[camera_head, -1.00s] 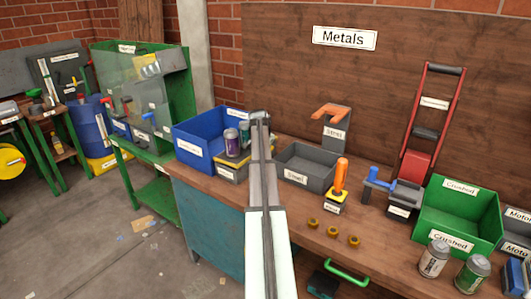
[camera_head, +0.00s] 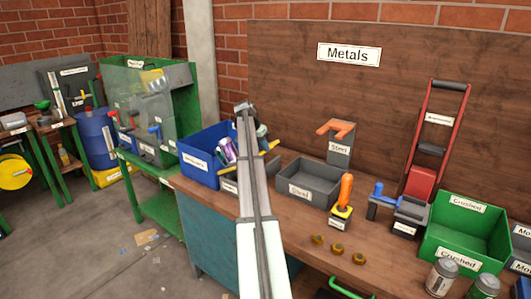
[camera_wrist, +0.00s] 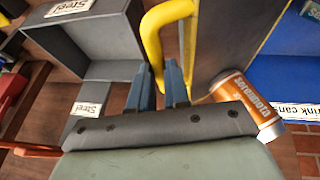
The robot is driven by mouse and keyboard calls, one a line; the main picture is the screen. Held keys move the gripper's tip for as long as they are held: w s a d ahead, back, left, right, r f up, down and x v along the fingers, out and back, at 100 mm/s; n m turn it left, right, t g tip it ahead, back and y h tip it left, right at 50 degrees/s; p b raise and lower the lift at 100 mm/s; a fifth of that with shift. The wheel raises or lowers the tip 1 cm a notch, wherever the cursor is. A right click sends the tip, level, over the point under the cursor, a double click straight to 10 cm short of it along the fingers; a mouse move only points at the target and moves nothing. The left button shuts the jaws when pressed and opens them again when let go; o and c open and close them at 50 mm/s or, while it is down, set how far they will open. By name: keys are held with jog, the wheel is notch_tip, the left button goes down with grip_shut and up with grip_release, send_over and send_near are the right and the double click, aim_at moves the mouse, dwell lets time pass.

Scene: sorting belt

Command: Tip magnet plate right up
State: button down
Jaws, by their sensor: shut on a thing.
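The magnet plate (camera_wrist: 232,38) shows in the wrist view as a grey-brown slab with a yellow edge and a yellow bar handle (camera_wrist: 157,28). My gripper (camera_wrist: 158,84) has its two blue fingers shut on this handle. In the head view a yellow part of the plate (camera_head: 269,147) shows beside my gripper, and the plate looks tilted; my arm hides most of it. Cans (camera_head: 227,152) lean at the blue bin (camera_head: 197,163), left of my arm. An orange can (camera_wrist: 247,103) lies slanted between the plate and the blue bin (camera_wrist: 285,85) in the wrist view.
A green crushed bin (camera_head: 460,240) is further right. Small brass pieces (camera_head: 337,248) lie on the bench front.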

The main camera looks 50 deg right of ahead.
jog(key=w+r, duration=0.2)
jog(key=w, duration=0.1)
jog(key=w+r, duration=0.1)
jog(key=shift+w, duration=0.3)
jog(key=w, duration=0.1)
jog(key=w+r, duration=0.1)
jog(key=w, duration=0.1)
jog(key=shift+w+r, duration=0.2)
jog(key=shift+r, duration=0.1)
jog(key=shift+w+d+r, duration=0.1)
jog(key=shift+w+r, duration=0.05)
jog(key=shift+r, duration=0.05)
jog(key=c, duration=1.2)
grip_release()
jog(key=shift+w, duration=0.1)
jog(key=shift+o, duration=0.5)
jog(key=shift+f, duration=0.1)
jog(key=shift+s, duration=0.3)
jog(key=shift+a, duration=0.2)
